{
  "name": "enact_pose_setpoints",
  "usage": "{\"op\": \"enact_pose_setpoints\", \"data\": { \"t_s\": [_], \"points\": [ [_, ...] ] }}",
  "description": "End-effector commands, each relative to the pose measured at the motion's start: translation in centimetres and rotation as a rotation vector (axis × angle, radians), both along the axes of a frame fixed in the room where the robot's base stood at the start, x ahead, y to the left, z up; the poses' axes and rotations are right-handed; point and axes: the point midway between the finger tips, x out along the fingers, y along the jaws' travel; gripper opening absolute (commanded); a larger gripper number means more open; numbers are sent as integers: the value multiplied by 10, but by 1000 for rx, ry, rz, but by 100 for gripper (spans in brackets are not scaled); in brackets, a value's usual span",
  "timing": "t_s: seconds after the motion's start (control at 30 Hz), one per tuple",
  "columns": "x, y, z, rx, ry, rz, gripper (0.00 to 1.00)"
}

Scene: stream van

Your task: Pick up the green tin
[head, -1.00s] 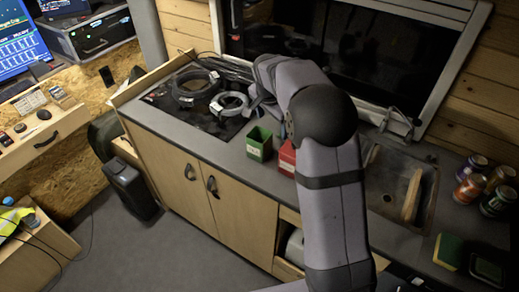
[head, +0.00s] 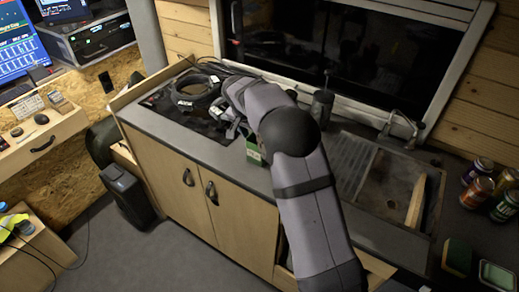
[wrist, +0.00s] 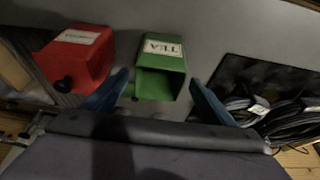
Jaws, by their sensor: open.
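The green tin (wrist: 160,52) is an open-topped box with a white label reading TEA. In the wrist view it sits between the two blue fingers of my gripper (wrist: 158,78), which are apart, with a gap on each side. In the head view part of the green tin (head: 254,154) shows on the counter below my wrist, the rest hidden by my arm. My gripper is open and holds nothing; its fingertips are hard to see in the head view.
A red tin (wrist: 75,60) with a white label stands left of the green tin in the wrist view. Coiled black cables (head: 195,90) lie on the dark hob. The sink (head: 392,190) and several cans (head: 477,192) are to the right.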

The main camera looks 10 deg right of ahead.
Motion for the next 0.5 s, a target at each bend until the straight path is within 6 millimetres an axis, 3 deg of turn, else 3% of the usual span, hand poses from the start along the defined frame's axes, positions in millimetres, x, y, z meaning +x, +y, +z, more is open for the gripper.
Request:
{"op": "enact_pose_setpoints", "data": {
  "t_s": [0.5],
  "points": [
    [12, -16, -43, -1, 3, -1, 78]
  ]
}}
